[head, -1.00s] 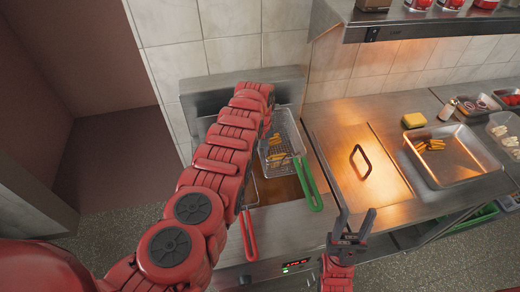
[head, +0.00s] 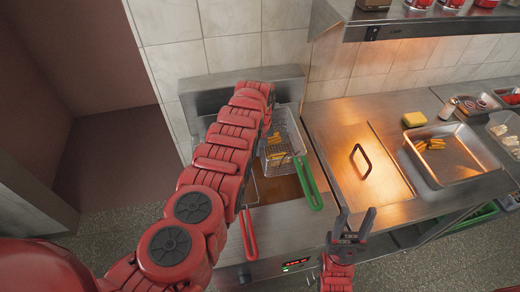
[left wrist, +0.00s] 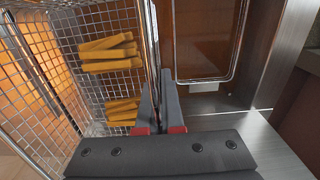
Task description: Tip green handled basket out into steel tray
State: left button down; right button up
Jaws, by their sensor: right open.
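The green-handled basket (head: 285,133) is a wire mesh basket with yellow fries in it, over the fryer. Its green handle (head: 309,187) points toward the front. In the left wrist view, the basket's mesh (left wrist: 62,45) and fries (left wrist: 110,55) fill the left side. My left gripper (left wrist: 158,92) is closed about the basket's rim, one finger on each side; in the head view my arm hides it. The steel tray (head: 478,178) is on the counter to the right, with some fries (head: 431,145) in it. My right gripper (head: 355,222) is open and empty in front of the counter.
A red handle (head: 248,236) of another basket lies left of the green one. A steel lid with a black handle (head: 361,161) is between fryer and tray. A yellow sponge-like block (head: 414,119) and a shaker (head: 448,109) stand behind the tray. A shelf (head: 420,22) overhangs the back.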

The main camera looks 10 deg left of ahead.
dwell(0.5)
pick_arm(q)
jog(key=c, duration=1)
grip_release()
jog(key=shift+r, duration=0.1)
